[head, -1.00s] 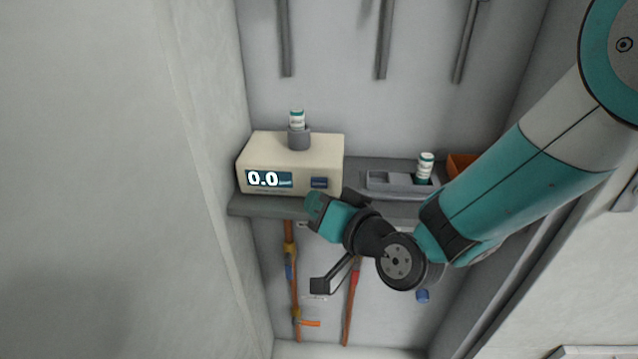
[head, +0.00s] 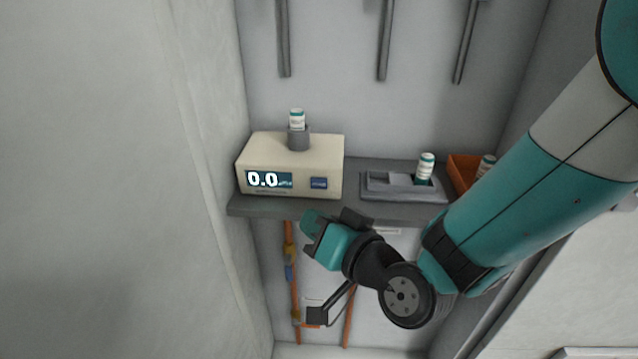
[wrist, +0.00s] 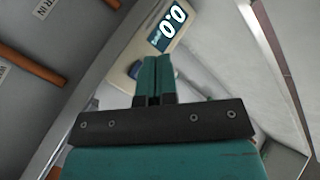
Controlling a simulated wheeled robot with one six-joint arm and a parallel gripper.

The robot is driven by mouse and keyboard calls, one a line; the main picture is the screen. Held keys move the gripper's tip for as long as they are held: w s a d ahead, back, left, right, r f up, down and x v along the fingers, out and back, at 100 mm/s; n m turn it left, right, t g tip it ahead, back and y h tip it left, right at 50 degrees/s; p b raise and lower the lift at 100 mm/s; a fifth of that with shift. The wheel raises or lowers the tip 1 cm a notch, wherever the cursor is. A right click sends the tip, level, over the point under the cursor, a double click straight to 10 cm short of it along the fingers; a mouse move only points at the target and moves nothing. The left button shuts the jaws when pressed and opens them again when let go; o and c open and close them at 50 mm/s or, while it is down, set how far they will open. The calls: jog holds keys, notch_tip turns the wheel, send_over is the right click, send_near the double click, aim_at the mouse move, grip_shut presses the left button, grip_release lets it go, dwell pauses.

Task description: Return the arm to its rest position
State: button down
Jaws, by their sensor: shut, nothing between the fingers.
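My gripper (wrist: 154,78) is shut and empty, its two teal fingers together in the wrist view. In the head view my gripper (head: 312,236) hangs in front of and below the shelf's front edge, apart from the things on it. My arm comes in from the upper right of the head view. In the wrist view the analyser's display (wrist: 167,30) shows beyond the fingertips.
A shelf (head: 270,207) carries a cream analyser (head: 290,165) reading 0.0, with a vial (head: 297,119) in its top holder. A grey tray (head: 385,192) holds another vial (head: 425,166). An orange bin (head: 462,170) holds a vial (head: 486,165). Pipes (head: 295,265) run below.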

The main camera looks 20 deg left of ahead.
jog(key=shift+r, duration=0.1)
jog(key=s+d+r+n+g+h+p, duration=0.1)
jog(key=s+d+r+g+h+p, duration=0.2)
jog(key=d+r, duration=0.5)
jog(key=s+d+r+n+g+h+p, duration=0.25)
jog(key=d+r, duration=0.25)
jog(key=d, duration=0.5)
jog(key=s+d+r+g+h+p, duration=0.1)
jog(key=s+d+r+g+h, duration=0.2)
jog(key=s+d, duration=0.4)
jog(key=d+m+h, duration=0.1)
jog(key=d, duration=0.2)
jog(key=shift+s+d+p, duration=0.2)
jog(key=shift+s+p, duration=0.05)
jog(key=shift+p, duration=0.15)
